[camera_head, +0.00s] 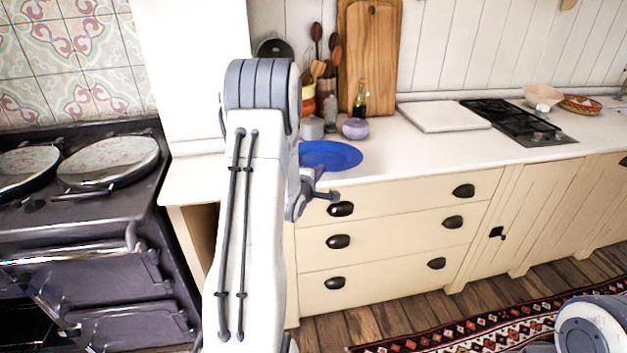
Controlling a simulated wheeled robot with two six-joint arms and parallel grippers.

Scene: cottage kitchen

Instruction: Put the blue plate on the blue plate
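One blue plate (332,155) lies flat on the white counter near its front edge, just right of my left arm. The arm may cover part of its left side. A second blue plate cannot be made out apart from it. My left gripper (322,193) shows just in front of the plate, at the counter's front edge. It is partly hidden behind my own arm, and its opening and whether it holds anything cannot be made out. My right gripper is not seen; only a part of my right arm shows at the lower right.
A purple pot (355,128), a bottle (360,100) and a grey canister (311,128) stand behind the plate. A wooden board (370,50) leans on the wall. A white slab (444,116) and black hob (518,122) lie right. A dark stove (90,220) stands left.

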